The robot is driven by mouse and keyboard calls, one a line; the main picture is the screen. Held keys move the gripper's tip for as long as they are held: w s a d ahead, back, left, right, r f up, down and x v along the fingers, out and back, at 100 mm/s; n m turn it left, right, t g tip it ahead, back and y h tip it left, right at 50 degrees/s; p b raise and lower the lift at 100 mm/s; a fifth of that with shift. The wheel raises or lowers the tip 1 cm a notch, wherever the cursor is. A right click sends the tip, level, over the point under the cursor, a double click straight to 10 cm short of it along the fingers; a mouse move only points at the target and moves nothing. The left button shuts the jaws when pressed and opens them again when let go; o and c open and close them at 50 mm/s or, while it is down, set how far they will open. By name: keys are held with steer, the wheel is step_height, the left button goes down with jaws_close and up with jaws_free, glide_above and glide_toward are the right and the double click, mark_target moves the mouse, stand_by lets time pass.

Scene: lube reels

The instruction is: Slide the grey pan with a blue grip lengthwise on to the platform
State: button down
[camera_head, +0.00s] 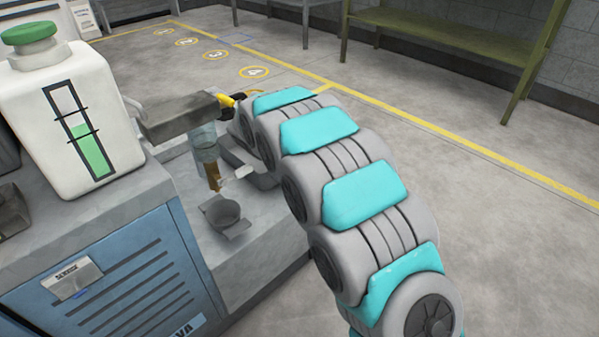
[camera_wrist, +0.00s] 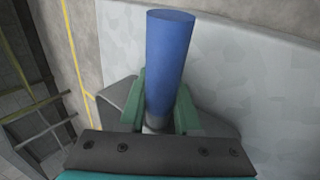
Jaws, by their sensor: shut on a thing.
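In the wrist view, my gripper (camera_wrist: 160,112) has its two green fingers closed on the blue grip (camera_wrist: 170,55) of the grey pan. Grey parts of the pan show on both sides of the fingers, at the left (camera_wrist: 115,98) and right; the rest is hidden behind the gripper. In the head view, my arm hides the gripper and the blue grip. A grey edge (camera_head: 250,167) beside the arm appears to be part of the pan, close to the pale grey platform (camera_head: 270,212). I cannot tell if the pan touches the platform.
A white jug with green cap (camera_head: 75,125) stands on the blue-fronted cabinet (camera_head: 130,270). A green bench (camera_head: 450,40) stands far back; the floor on the right is clear.

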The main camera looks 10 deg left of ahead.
steer(key=shift+s+f, duration=0.1)
steer(key=shift+f, duration=0.45)
stand_by(0.4)
steer(key=c, duration=0.8)
jaws_free()
steer(key=shift+o, duration=1.3)
steer(key=shift+d+r, duration=0.1)
steer(key=shift+r, duration=0.2)
step_height(320, 180, up, 4)
steer(key=shift+f, duration=0.2)
steer(key=s+d, duration=0.2)
steer(key=s, duration=0.5)
steer(key=s+d+r, duration=0.1)
steer(key=s+d, duration=0.2)
steer(key=s, duration=0.4)
steer(key=shift+s+d+r+b, duration=0.15)
steer(key=shift+s+d+b, duration=0.1)
steer(key=shift+s+b, duration=0.15)
